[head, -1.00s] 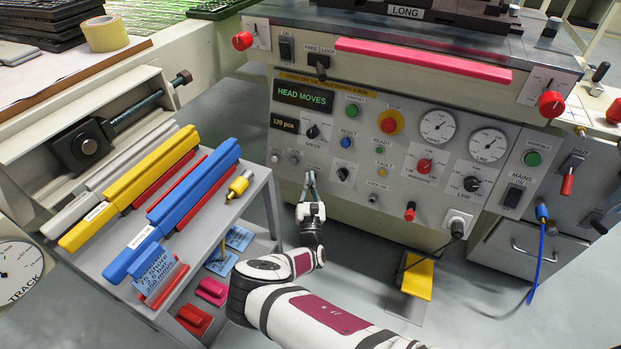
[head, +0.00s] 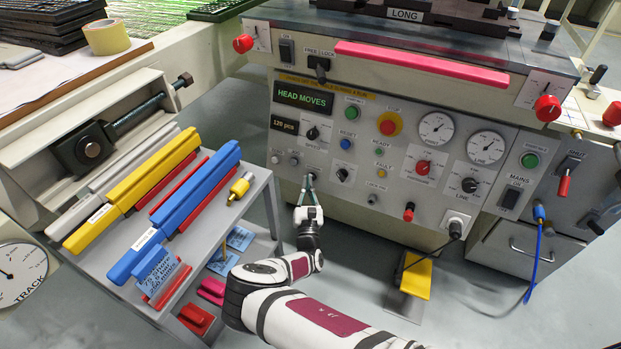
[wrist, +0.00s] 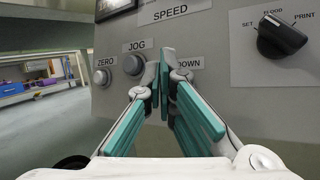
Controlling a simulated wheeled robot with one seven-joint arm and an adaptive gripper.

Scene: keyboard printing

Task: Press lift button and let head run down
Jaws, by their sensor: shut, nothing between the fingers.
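The machine's control panel (head: 390,155) faces me, with a display (head: 303,97) that reads HEAD MOVES in green. My gripper (head: 307,182) is shut and empty, its teal fingertips at the panel's lower left. In the wrist view the fingertips (wrist: 164,72) overlap the spot just right of the JOG button (wrist: 133,64), beside a label of which only DOWN (wrist: 188,63) shows. The button there is hidden behind the fingers, and I cannot tell whether it is pressed. The ZERO button (wrist: 102,77) is further left.
A grey trolley (head: 250,205) with yellow (head: 135,190) and blue (head: 180,205) squeegees stands left of my arm. The SET/PRINT knob (wrist: 282,36) is right of the fingers. A yellow foot pedal (head: 416,278) is on the floor to the right.

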